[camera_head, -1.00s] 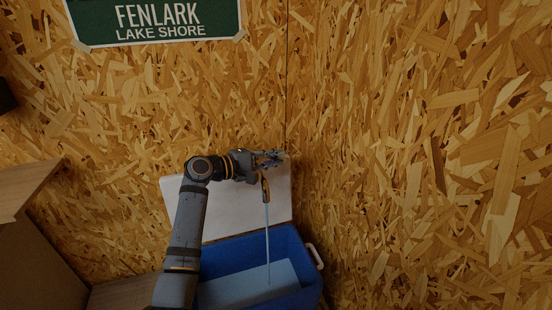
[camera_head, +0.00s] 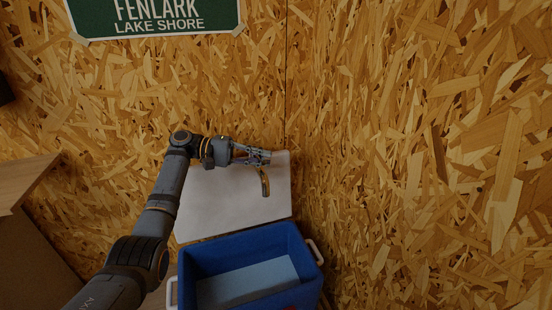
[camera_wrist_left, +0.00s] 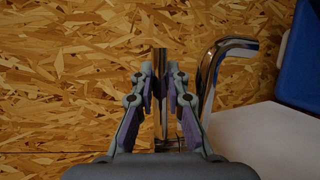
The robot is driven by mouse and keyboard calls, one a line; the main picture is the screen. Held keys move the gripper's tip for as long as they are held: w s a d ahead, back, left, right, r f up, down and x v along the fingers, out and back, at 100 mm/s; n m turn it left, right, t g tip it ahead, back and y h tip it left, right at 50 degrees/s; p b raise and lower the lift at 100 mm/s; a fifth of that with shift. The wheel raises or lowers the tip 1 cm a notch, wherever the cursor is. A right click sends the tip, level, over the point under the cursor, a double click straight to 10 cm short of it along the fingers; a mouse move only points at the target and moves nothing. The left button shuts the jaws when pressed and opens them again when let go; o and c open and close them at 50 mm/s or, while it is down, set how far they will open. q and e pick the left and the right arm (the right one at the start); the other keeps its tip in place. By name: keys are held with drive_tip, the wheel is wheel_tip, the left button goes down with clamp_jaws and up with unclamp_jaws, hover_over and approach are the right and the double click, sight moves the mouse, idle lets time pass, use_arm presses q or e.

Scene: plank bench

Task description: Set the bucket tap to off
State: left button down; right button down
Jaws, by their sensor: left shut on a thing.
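The tap's curved metal spout (camera_head: 265,184) hangs over the white panel behind the blue bucket (camera_head: 305,268). It shows as a shiny bent pipe in the left wrist view (camera_wrist_left: 211,78). No water runs from it. My left gripper (camera_head: 262,157) is at the top of the tap, beside the spout. In the left wrist view my left gripper (camera_wrist_left: 161,88) is shut on the tap's slim upright handle (camera_wrist_left: 160,68). The fingers partly hide the tap body. The bucket holds pale blue water. My right gripper is not in view.
A white panel (camera_head: 235,210) stands behind the bucket, against the chipboard wall (camera_head: 400,150). White handles (camera_head: 315,252) stick out at the bucket's sides. A green sign (camera_head: 155,18) is on the wall at top left. A wooden box (camera_head: 25,182) stands at the left edge.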

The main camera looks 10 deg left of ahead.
use_arm(q)
drive_tip(key=shift+a, duration=0.1)
idle(0.4)
drive_tip(key=c, duration=1.3)
unclamp_jaws()
drive_tip(key=shift+c, duration=0.2)
drive_tip(key=a+r, duration=0.1)
drive_tip(key=a, duration=1.1)
drive_tip(key=shift+s+r, duration=0.35)
drive_tip(key=shift+s, duration=0.1)
drive_tip(key=shift+d, duration=0.1)
